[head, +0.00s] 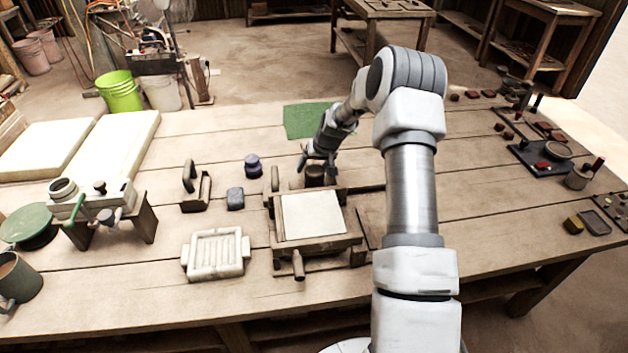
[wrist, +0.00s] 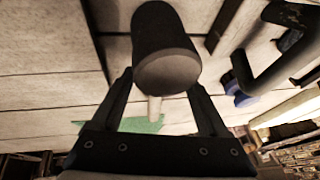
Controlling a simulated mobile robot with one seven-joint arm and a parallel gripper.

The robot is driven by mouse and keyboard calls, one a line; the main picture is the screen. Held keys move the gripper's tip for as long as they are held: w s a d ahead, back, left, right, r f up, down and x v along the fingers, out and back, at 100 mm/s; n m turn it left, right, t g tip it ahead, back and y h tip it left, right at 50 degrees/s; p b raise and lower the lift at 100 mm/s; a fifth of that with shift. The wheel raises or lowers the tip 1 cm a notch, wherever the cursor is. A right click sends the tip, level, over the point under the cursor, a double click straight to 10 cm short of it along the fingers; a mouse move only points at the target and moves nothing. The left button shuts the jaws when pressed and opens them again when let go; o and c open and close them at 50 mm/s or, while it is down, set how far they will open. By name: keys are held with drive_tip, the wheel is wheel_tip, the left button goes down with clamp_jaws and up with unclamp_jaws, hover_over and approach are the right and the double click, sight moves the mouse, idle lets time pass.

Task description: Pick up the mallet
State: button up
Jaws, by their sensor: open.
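The mallet shows in the head view as a dark brown cylindrical head (head: 314,176) at the back edge of the tile press (head: 290,249). In the wrist view its dark head (wrist: 166,52) fills the upper middle, with a short stretch of pale handle (wrist: 155,109) below it. My gripper (head: 318,158) is right at the mallet, on its far side. In the wrist view my gripper (wrist: 162,84) is open, with one finger on either side of the mallet and gaps showing. The rest of the handle is hidden in the head view.
A pale slab lies on the press. A green mat (head: 305,120) lies behind. A white ribbed tray (head: 216,254) is at front left. The bench behind the press is mostly clear.

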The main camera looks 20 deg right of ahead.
drive_tip(key=shift+x, duration=1.15)
clamp_jaws()
